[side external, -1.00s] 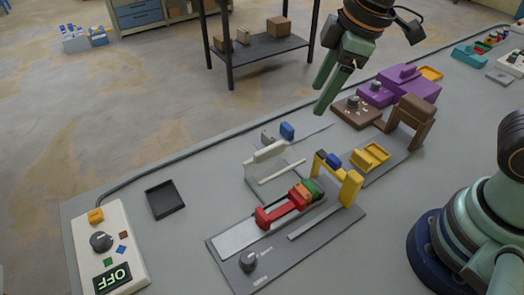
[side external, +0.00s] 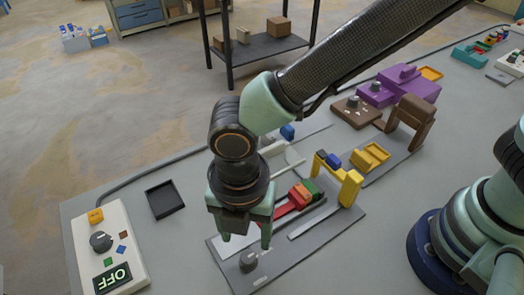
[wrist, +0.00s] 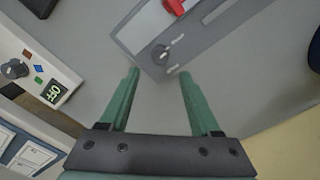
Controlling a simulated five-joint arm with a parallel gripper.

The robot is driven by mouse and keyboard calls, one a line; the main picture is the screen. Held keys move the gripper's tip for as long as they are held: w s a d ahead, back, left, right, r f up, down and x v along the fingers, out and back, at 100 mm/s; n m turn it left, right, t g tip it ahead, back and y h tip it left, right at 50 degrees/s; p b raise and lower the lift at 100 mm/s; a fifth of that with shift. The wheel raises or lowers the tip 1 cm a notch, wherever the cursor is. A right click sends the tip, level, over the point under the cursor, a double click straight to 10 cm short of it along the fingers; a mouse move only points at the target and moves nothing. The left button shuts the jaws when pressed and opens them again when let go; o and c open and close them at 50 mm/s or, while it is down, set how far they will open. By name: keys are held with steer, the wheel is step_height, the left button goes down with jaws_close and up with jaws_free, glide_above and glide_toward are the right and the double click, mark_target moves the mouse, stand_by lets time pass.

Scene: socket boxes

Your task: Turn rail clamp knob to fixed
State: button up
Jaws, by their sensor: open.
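The dark round rail clamp knob (side external: 248,261) sits at the near left corner of a grey rail plate (side external: 328,222). It also shows in the wrist view (wrist: 160,54), with a pale pointer line and small labels beside it that are too small to read. My gripper (side external: 246,242) points down, open and empty, close to the knob. In the wrist view the green fingertips (wrist: 159,73) stand apart, with the knob just beyond the gap between them. I cannot tell the height left above the knob. My gripper hides part of the rail and red slider (side external: 287,206).
A white box (side external: 125,265) with its own dark knob (side external: 101,242) and an OFF display stands at the left. A yellow arch (side external: 350,187) stands over the rail's far end. Bare table lies between the box and plate.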

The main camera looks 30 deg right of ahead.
mark_target(248, 257)
step_height(248, 257, down, 8)
stand_by(0.4)
jaws_close()
